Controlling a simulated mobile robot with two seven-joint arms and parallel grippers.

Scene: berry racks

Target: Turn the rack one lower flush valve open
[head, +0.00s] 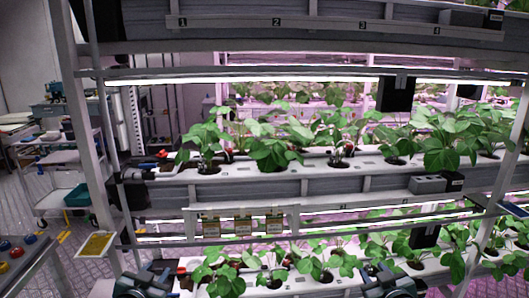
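The rack (240,188) fills the middle and right, with plant gutters on stacked levels. A small valve-like fitting with a red part (162,154) sits at the left end of the middle gutter. At the left end of the lower gutter, a small reddish part (182,271) shows close to my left gripper; I cannot tell for sure that it is the lower flush valve, or how its handle stands. My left gripper (150,275) is at the bottom left, in front of the lower gutter's end. My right gripper (385,278) is at the bottom, right of centre, in front of lower plants. Their fingertips are too small and dark to read.
Rack posts (85,150) and horizontal rails stand close to my arms. Yellow tags (243,226) hang below the middle gutter. A yellow card (97,244) hangs by the left post. A cart (62,178) and a table with coloured buttons (15,252) stand left.

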